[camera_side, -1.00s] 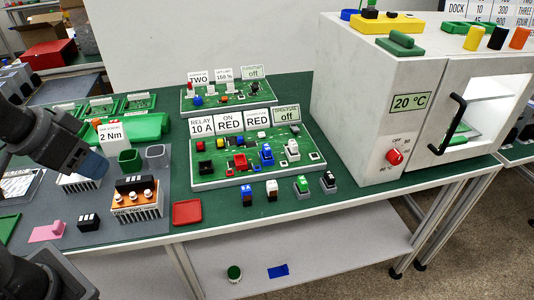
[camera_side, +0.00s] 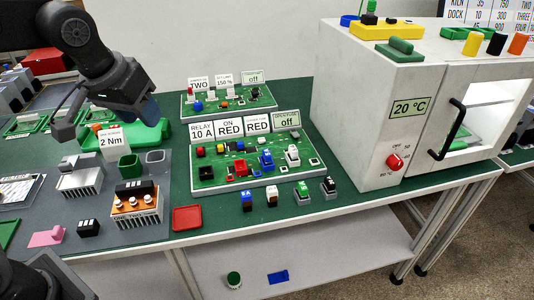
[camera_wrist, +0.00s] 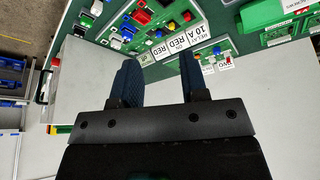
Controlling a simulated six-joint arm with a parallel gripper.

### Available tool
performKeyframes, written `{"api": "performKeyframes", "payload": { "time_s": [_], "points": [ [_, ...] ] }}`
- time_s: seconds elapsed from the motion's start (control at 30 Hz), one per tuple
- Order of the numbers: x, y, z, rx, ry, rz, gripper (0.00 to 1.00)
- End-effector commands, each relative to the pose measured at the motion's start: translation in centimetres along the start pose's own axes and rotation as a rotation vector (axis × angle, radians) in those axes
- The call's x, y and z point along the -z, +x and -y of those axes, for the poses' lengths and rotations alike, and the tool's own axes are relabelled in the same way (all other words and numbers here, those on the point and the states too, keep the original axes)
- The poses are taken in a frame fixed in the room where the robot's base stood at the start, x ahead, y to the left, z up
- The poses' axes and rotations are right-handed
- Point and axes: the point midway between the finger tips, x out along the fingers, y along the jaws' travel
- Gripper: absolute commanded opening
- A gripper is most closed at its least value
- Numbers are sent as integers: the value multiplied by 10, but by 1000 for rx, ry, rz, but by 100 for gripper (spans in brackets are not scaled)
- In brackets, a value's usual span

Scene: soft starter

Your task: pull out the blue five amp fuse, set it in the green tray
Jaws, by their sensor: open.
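On the near circuit board (camera_side: 220,181), a blue plug-in part (camera_side: 266,158) stands beside a white one. A blue block with white marking (camera_side: 246,201) stands on the table in front of the board. The lettering is too small to tell which is the five amp fuse. A wide green tray-like piece (camera_side: 150,137) lies behind the 2 Nm sign, and a small green open bin (camera_side: 130,163) stands in front of it. My gripper (camera_side: 150,108) is raised near the wide green piece, left of the boards. In the wrist view its blue fingers (camera_wrist: 159,62) are apart and empty.
A red tray (camera_side: 187,218) lies at the table's front edge. Other blocks (camera_side: 302,194) stand in front of the near board. Upright signs (camera_side: 230,124) rise along its back. A large white oven (camera_side: 365,110) blocks the right. A second board (camera_side: 230,101) is behind.

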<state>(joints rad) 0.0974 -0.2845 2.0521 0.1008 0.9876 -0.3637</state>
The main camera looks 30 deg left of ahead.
Motion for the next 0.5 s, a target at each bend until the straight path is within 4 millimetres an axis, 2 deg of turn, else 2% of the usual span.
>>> {"api": "performKeyframes", "payload": {
  "time_s": [0.03,0.2,0.37,0.5],
  "points": [
    [16,8,-10,12,-24,15,40],
    [64,36,-40,56,-129,41,40],
    [100,75,-72,105,-229,57,40],
    [123,116,-102,149,-317,60,40]
  ]
}}
